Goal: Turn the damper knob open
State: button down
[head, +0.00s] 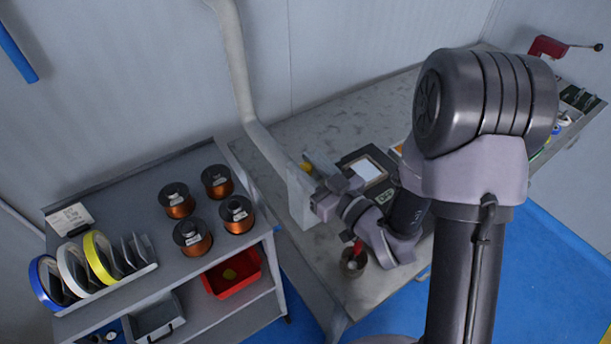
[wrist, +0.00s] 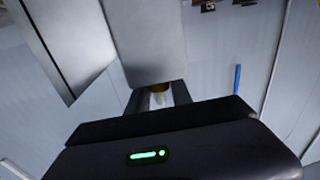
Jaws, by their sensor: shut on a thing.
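The damper knob, a small yellow piece (head: 307,168), shows beside the pale hood (head: 299,200) at the lower end of the grey duct. My gripper (head: 316,192) is up against the hood, close to the knob. In the wrist view the two dark fingers (wrist: 159,98) are shut on a small piece with a brownish-yellow top (wrist: 159,87), which I take to be the knob. A grey panel stands just beyond it. Most of the knob is hidden, and I cannot tell its turn angle.
The grey duct (head: 257,135) runs down to the hood. Below my arm a small cup (head: 353,264) with a red-handled tool stands on the bench (head: 300,252). A framed pad (head: 368,168) lies behind. A shelf cart (head: 150,225) with copper spools is at left.

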jog(key=m+h+p, duration=0.1)
jog(key=r+t+h+p, duration=0.1)
jog(key=p, duration=0.1)
jog(key=shift+s+a+m+t+p, duration=0.1)
jog(key=shift+a+m+t+p, duration=0.05)
jog(key=shift+m+t+p, duration=0.2)
jog(key=m+h+p, duration=0.1)
jog(key=m+t+h+p, duration=0.1)
jog(key=shift+f+h, duration=0.25)
jog(key=shift+h, duration=0.15)
jog(key=m+h, duration=0.1)
jog(key=t+h, duration=0.1)
jog(key=shift+a+f+m+h+b, duration=0.1)
jog(key=shift+f+m+h+b, duration=0.2)
jog(key=shift+f+m+b, duration=0.05)
jog(key=m+h+b, duration=0.1)
jog(key=t+h+b, duration=0.1)
jog(key=b, duration=0.1)
jog(key=shift+f+m+h, duration=0.2)
jog(key=shift+m+h, duration=0.2)
jog(key=m+h+b, duration=0.2)
jog(key=h+b, duration=0.2)
jog(key=shift+d+r+m+g+h+b, duration=0.15)
jog(key=shift+m+g+h+b, duration=0.25)
jog(key=shift+m+h+b, duration=0.5)
jog(key=shift+d+r+m+g+h+b, duration=0.1)
jog(key=shift+m+g+h+b, duration=0.3)
jog(key=shift+m+h, duration=0.5)
jog(key=shift+d+h, duration=0.1)
jog(key=shift+h, duration=0.4)
